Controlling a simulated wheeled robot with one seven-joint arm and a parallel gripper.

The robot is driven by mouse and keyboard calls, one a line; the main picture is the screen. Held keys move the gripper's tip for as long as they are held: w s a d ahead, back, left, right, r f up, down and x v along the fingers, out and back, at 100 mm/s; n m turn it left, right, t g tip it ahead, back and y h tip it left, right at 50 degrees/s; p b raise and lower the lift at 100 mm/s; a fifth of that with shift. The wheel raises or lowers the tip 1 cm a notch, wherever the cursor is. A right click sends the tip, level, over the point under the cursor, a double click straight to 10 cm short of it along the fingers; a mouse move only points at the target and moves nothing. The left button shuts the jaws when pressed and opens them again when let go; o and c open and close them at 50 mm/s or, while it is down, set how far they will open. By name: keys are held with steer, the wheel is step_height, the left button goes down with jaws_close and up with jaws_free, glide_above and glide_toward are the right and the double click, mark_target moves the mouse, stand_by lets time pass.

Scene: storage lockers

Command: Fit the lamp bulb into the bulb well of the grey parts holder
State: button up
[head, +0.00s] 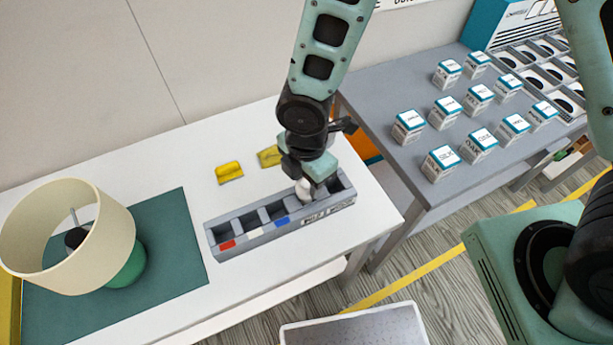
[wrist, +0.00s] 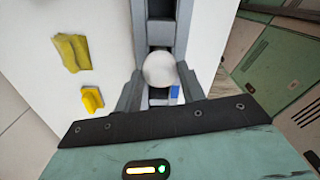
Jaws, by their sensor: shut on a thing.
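The grey parts holder (head: 268,229) lies on the white table with a row of open wells and red, white and blue tags along its front. It also shows below my gripper in the wrist view (wrist: 181,38). My gripper (head: 304,189) is shut on the white round lamp bulb (wrist: 159,69), which sits between its two fingers. In the head view the bulb (head: 302,190) is at the holder's right part, near the blue tag (wrist: 175,91). The bulb hides what is beneath it, so I cannot tell whether it is in a well or just above.
Two yellow objects (head: 229,172) (head: 270,156) lie behind the holder. A lamp with a cream shade (head: 75,235) stands on a green mat (head: 170,255) at left. Several small boxes (head: 440,163) stand on the grey table at right. White tabletop around the holder is free.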

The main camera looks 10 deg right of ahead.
steer(key=shift+f, duration=0.1)
steer(key=o, duration=1)
step_height(320, 180, up, 17)
steer(key=shift+r, duration=0.2)
steer(key=s+d+r+m, duration=0.3)
steer(key=s+d+m, duration=0.5)
steer(key=m, duration=0.8)
steer(key=s, duration=0.3)
steer(key=shift+s+r+m+y, duration=0.15)
steer(key=shift+r+m+y, duration=0.05)
steer(key=shift+m+y, duration=0.1)
